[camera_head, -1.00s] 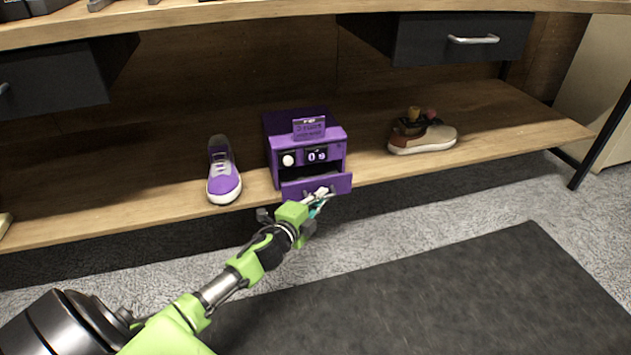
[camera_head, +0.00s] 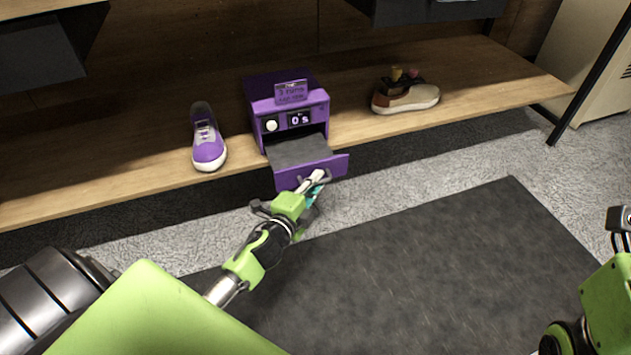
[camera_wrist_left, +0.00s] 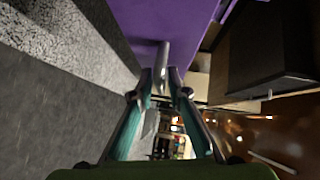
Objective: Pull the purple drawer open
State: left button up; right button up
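The purple drawer (camera_head: 334,166) is pulled well out of a small purple cabinet (camera_head: 287,103); its dark grey inside (camera_head: 297,150) shows and looks empty. In the left wrist view the purple drawer front (camera_wrist_left: 160,17) fills the top, with a grey handle (camera_wrist_left: 163,58) standing out from it. My left gripper (camera_head: 315,183) is at the drawer's front. In the left wrist view its teal fingers (camera_wrist_left: 160,78) are closed in on both sides of the handle. My right arm (camera_head: 610,295) shows at the right edge, but its fingers are not visible.
The cabinet stands on a low wooden shelf (camera_head: 70,197). A purple sneaker (camera_head: 208,150) is left of it, and a brown and white shoe (camera_head: 408,98) is to the right. A dark mat (camera_head: 430,260) covers the floor in front. A table leg (camera_head: 590,85) stands at right.

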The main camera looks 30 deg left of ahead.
pick_arm(q)
jog(key=s+r, duration=0.1)
jog(key=s, duration=1)
jog(key=shift+s+d+r, duration=0.4)
